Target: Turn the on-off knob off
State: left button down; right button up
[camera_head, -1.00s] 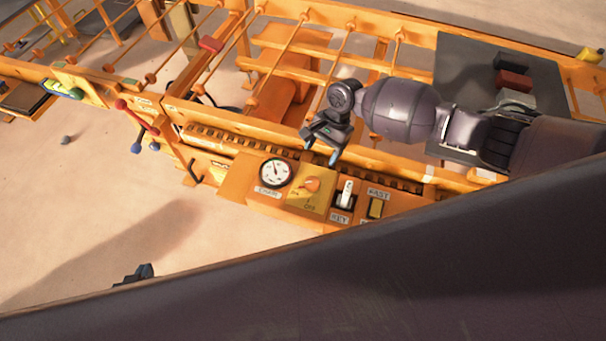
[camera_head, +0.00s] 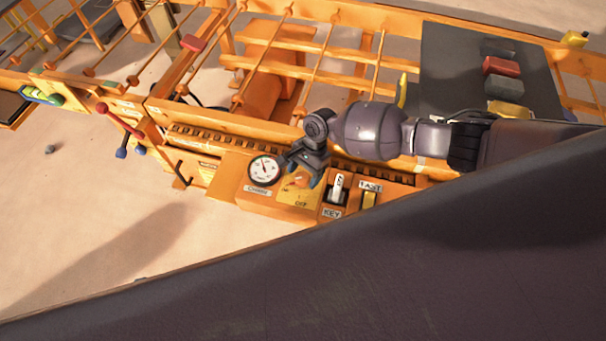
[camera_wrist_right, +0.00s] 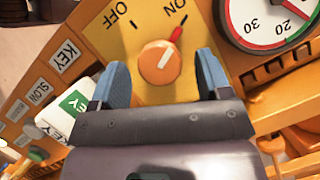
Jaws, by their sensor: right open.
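The on-off knob (camera_wrist_right: 159,63) is a round orange knob on a yellow plate (camera_wrist_right: 122,30) marked OFF and ON. In the right wrist view its white line and a red pointer lean toward ON. My right gripper (camera_wrist_right: 161,80) is open, with its blue fingertips apart on either side of the knob's near edge; I cannot tell whether they touch it. In the head view the right gripper (camera_head: 304,170) is over the yellow plate and partly hides the knob. My left gripper is not in view.
A round gauge (camera_head: 264,170) sits left of the plate. A white KEY switch (camera_head: 338,187) and a yellow FAST switch (camera_head: 369,197) are to the right. Orange rails (camera_head: 310,65) run behind. A dark board (camera_head: 455,75) bears coloured blocks.

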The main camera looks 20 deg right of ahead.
jog(key=shift+a+f, duration=0.15)
jog(key=shift+f, duration=0.2)
jog(key=c, duration=0.9)
